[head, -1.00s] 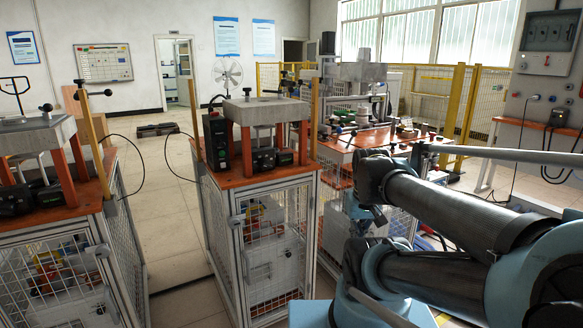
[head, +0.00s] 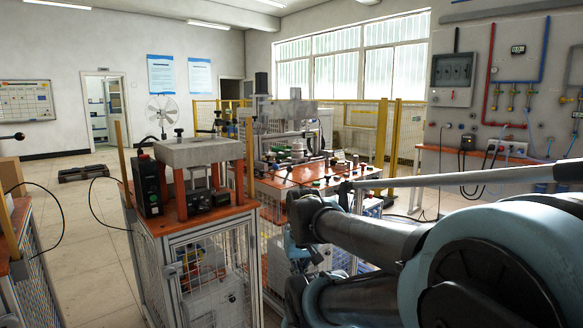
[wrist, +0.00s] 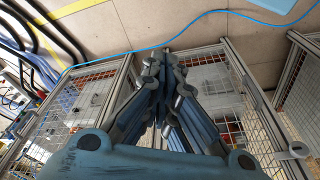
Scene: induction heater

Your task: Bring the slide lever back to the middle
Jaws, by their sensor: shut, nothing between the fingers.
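I cannot make out the slide lever for certain in either view. The orange-topped machine table (head: 292,200) in the middle of the head view carries several small dark knobs and handles, too small to tell apart. My gripper (wrist: 166,68) shows in the wrist view with its blue-grey fingers together and nothing between them. It hangs over the gap between two mesh-sided frames, above the tiled floor, touching nothing that I can see. In the head view my arm covers the lower right and hides part of the machine's near side.
A caged press stand (head: 196,148) with a black control box (head: 148,188) stands left of the machine. Yellow fencing (head: 385,140) is behind it. A wall panel (head: 452,78) with pipes is at right. A blue cable (wrist: 200,17) crosses the floor. Open floor (head: 95,235) lies left.

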